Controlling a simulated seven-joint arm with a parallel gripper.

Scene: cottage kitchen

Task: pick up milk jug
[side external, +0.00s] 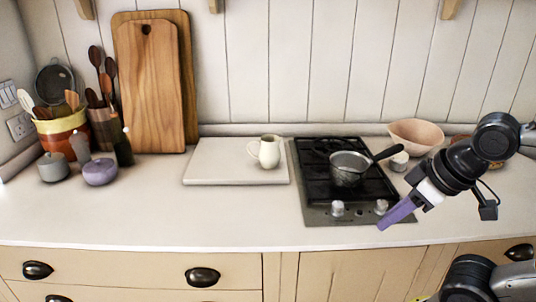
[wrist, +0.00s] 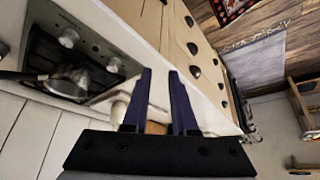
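The milk jug (side external: 270,152) is a small pale cream jug with a handle on its left. It stands upright on a white board (side external: 215,175) left of the hob. In the wrist view a small pale shape left of the fingers looks like the jug (wrist: 118,112), partly hidden by my gripper. My gripper (side external: 384,223) has purple fingers and hangs over the front right of the hob, well to the right of the jug and apart from it. In the wrist view its fingers (wrist: 160,72) stand apart with nothing between them.
A black hob (side external: 315,190) with a saucepan (side external: 348,172) lies between the jug and my gripper; the pan's handle points back right. A pink bowl (side external: 415,136) is behind. Wooden boards (side external: 150,90) and utensil pots stand left. The front counter (side external: 200,220) is clear.

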